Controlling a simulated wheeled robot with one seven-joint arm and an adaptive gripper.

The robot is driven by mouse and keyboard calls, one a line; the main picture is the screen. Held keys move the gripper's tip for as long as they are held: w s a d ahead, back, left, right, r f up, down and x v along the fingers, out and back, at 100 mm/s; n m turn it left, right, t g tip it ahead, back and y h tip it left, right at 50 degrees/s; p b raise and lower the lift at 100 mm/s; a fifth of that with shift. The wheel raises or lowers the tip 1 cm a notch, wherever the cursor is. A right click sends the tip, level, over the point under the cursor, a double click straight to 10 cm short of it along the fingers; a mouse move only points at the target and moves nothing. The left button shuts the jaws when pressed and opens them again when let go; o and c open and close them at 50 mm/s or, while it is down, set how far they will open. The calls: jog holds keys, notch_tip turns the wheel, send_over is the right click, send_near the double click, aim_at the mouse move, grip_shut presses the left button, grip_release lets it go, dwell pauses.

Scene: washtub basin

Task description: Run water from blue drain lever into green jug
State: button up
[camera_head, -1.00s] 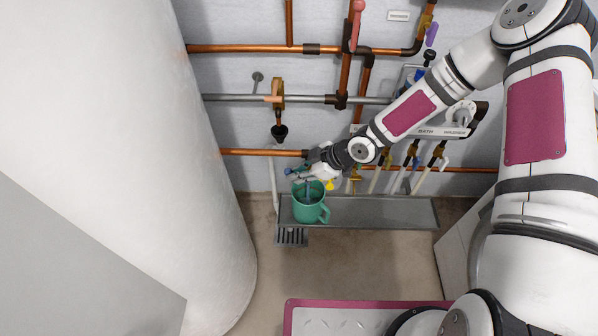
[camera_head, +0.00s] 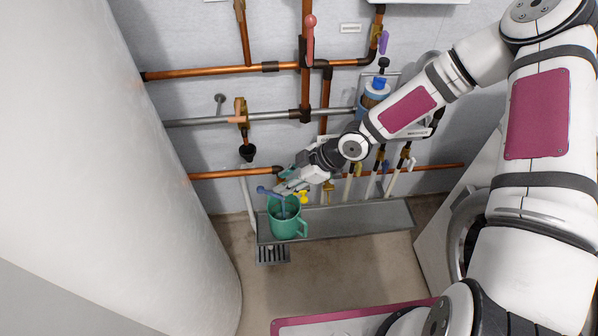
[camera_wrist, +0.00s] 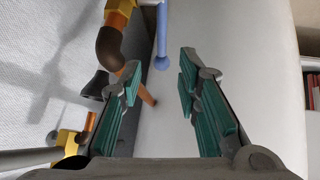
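The green jug (camera_head: 287,221) stands upright on the grey shelf, with its handle to the right. The blue drain lever (camera_head: 266,190) sticks out leftward just above the jug's rim. A bluish streak like water (camera_head: 283,209) shows in the jug's mouth, but the level inside cannot be told. My gripper (camera_head: 283,181) is just above and right of the lever, over the jug. In the wrist view my gripper (camera_wrist: 158,88) is open, its teal pads apart with nothing between them. The blue lever (camera_wrist: 162,45) shows beyond the fingertips, apart from them. The jug is not seen there.
The shelf (camera_head: 355,217) is bare right of the jug. A floor grate (camera_head: 272,254) lies below. Copper pipes (camera_head: 215,70), a black-tipped tap (camera_head: 247,150) and several valves crowd the wall. A large white tank (camera_head: 150,200) stands close on the left.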

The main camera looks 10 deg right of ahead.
jog(key=shift+v, duration=2.85)
